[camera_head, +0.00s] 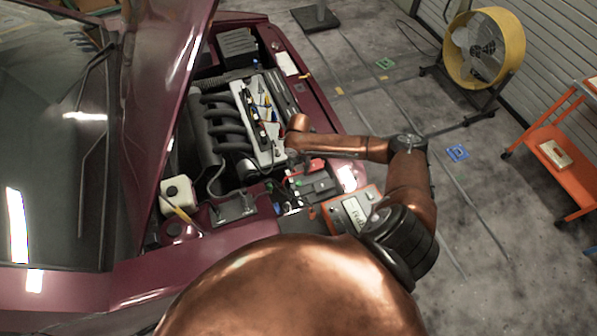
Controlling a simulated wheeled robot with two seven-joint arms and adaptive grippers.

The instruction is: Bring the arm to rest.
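My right arm (345,147), copper coloured, reaches from the lower right over the front corner of the car and bends left over the engine bay. Its wrist end is above the right side of the engine (222,125). My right gripper (292,154) is at that end, small, dark and mostly hidden by the wrist and engine parts. I cannot tell whether its fingers are open or shut, or whether it touches anything. My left arm and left gripper are not in view.
The dark red car's raised hood (160,95) stands at left. A battery (315,184) and a labelled box (350,212) are near my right arm. A yellow fan (483,48) and an orange cart (560,150) stand at right. The floor between car and cart is mostly clear.

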